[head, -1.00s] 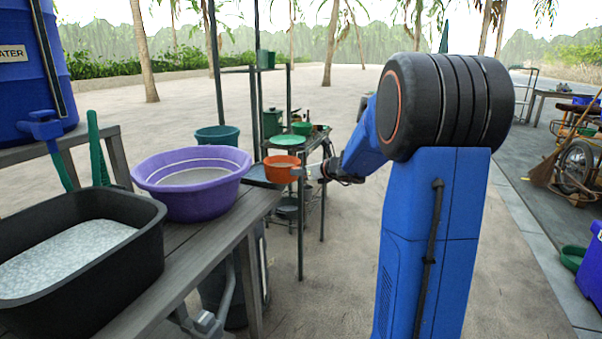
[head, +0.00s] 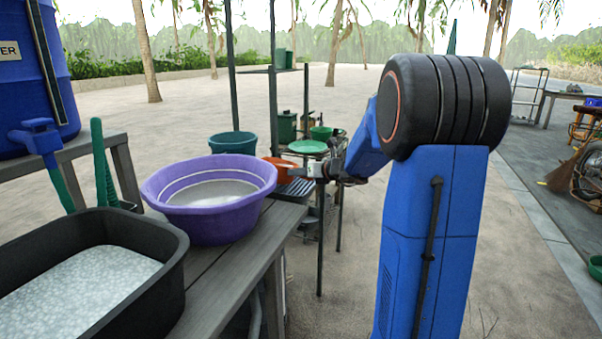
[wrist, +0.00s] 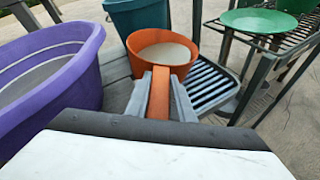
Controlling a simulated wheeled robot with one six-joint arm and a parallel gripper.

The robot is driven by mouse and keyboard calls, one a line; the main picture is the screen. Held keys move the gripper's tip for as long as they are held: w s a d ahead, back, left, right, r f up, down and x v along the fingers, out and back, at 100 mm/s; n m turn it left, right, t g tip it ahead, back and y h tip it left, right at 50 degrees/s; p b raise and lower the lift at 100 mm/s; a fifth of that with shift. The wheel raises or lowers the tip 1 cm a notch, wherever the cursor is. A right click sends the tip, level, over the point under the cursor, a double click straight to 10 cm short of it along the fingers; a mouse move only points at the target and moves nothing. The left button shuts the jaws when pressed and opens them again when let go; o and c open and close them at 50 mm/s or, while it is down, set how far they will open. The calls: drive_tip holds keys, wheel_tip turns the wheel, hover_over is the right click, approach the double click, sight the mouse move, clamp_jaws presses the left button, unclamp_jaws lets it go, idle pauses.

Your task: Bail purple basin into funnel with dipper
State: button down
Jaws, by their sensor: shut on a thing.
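The purple basin (head: 228,218) stands on the grey wooden table and holds a pale greyish liquid. It also shows at the left of the wrist view (wrist: 84,92). My gripper (wrist: 160,96) is shut on the handle of the orange dipper (wrist: 137,42). The dipper is upright and has pale stuff in its cup. In the head view the dipper (head: 284,166) is partly hidden behind the basin's rim, and my gripper (head: 314,170) is to the right of the basin. I cannot make out a funnel in either view.
A black tub (head: 172,292) of pale speckled material stands at the table's front left. A blue barrel (head: 30,90) with a tap is behind it. A teal bucket (head: 232,142), a ribbed dark tray (wrist: 205,80) and a rack with a green plate (head: 308,147) lie beyond the basin.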

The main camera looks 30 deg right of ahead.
drive_tip(key=shift+s+a+m+y, duration=0.1)
drive_tip(key=shift+a+m+y, duration=0.4)
drive_tip(key=shift+a+m, duration=0.15)
drive_tip(key=m, duration=0.1)
drive_tip(key=r+m+y, duration=0.1)
drive_tip(key=d+m+y, duration=0.1)
drive_tip(key=m, duration=0.1)
drive_tip(key=shift+r+t, duration=0.3)
drive_tip(key=shift+d+r+m+y, duration=0.15)
drive_tip(key=shift+m+y, duration=0.15)
drive_tip(key=shift+m, duration=0.15)
drive_tip(key=d+m, duration=0.1)
drive_tip(key=d+m+t+y, duration=0.1)
drive_tip(key=m, duration=0.1)
drive_tip(key=d+r+m, duration=0.1)
drive_tip(key=m, duration=0.1)
drive_tip(key=shift+w+d+t+y, duration=0.15)
drive_tip(key=shift+w+t+y, duration=0.15)
drive_tip(key=shift+y, duration=0.1)
